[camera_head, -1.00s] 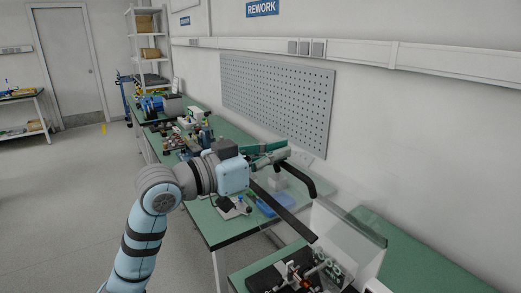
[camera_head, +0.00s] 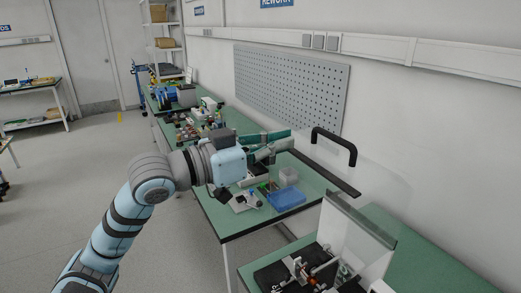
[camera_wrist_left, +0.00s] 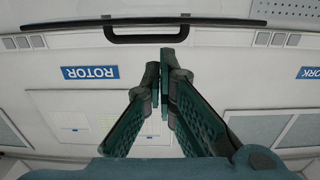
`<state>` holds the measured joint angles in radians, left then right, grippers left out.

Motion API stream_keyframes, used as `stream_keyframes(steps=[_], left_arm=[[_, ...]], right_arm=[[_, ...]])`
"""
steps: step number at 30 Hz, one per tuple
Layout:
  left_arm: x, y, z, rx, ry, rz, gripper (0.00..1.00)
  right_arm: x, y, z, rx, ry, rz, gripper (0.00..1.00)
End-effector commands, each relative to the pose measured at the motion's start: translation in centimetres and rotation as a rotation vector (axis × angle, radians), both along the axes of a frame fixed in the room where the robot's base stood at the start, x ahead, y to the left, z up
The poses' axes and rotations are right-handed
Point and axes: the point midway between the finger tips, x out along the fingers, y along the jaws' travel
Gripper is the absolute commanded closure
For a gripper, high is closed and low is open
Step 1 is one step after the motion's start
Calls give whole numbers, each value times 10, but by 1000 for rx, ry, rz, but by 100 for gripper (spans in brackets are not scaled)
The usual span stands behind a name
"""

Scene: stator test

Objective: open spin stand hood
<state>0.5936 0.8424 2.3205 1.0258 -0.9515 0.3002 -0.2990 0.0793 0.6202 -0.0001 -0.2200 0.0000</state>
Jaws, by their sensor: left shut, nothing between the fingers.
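The spin stand (camera_head: 352,238) is at the bottom right of the head view, with a pale back panel and small parts on a dark base. Its clear hood (camera_head: 382,185) is tilted up, with a dark front edge bar (camera_head: 325,176) and a black loop handle (camera_head: 336,144). The bar and handle (camera_wrist_left: 153,39) also cross the top of the left wrist view. My left gripper (camera_head: 288,141) is shut and empty, left of the handle and close to the bar's far end. In the left wrist view its fingertips (camera_wrist_left: 164,62) point towards the handle; I cannot tell whether they touch the hood.
A blue tray (camera_head: 286,199) and a small clear box (camera_head: 288,176) lie on the green bench beyond the stand. More parts (camera_head: 190,125) crowd the bench farther back. A grey pegboard (camera_head: 290,85) hangs on the wall. The floor at left is open.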

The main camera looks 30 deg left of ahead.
Motion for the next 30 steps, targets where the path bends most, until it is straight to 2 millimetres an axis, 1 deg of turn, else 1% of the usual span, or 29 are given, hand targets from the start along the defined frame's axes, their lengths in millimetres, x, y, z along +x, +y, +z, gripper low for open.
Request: stream_keyframes(steps=[1, 4, 6, 9, 13, 20, 22, 23, 26, 27, 28, 29, 30], left_arm=[[-5, 6, -7, 8, -2, 7, 100], [-19, 12, -7, 9, 0, 3, 100], [-24, 18, -8, 6, -1, 5, 100], [-32, 22, -7, 3, -2, 4, 100], [-38, 24, -4, 1, -1, 1, 100], [-40, 24, -1, 3, -4, -1, 100], [-40, 24, 5, 46, -59, 0, 100], [-35, 31, 10, 64, -93, 21, 100], [-9, 73, 28, 107, -191, 140, 100], [6, 98, 34, 116, -230, 207, 100], [19, 120, 33, 120, -249, 262, 100], [32, 143, 29, 124, -259, 319, 100], [49, 173, 15, 130, -258, 393, 100]], right_arm=[[0, 0, -11, 0, 0, 0, 60], [0, 0, -21, 0, 0, 0, 60], [-1, 0, -31, 0, 1, 0, 60], [-1, 0, -40, 0, 1, 0, 60], [-1, 0, -45, 0, 1, 0, 60], [-1, 0, -44, 0, 1, 0, 60], [-1, 0, -44, 0, 1, 0, 60], [-1, 0, -44, 0, 1, 0, 60], [-1, 0, -44, 0, 1, 0, 60], [-1, 0, -44, 0, 1, 0, 60], [-1, 0, -44, -1, 1, 0, 60], [-1, -1, -44, -1, 1, 0, 60], [-1, -1, -44, -1, 2, 1, 60]])
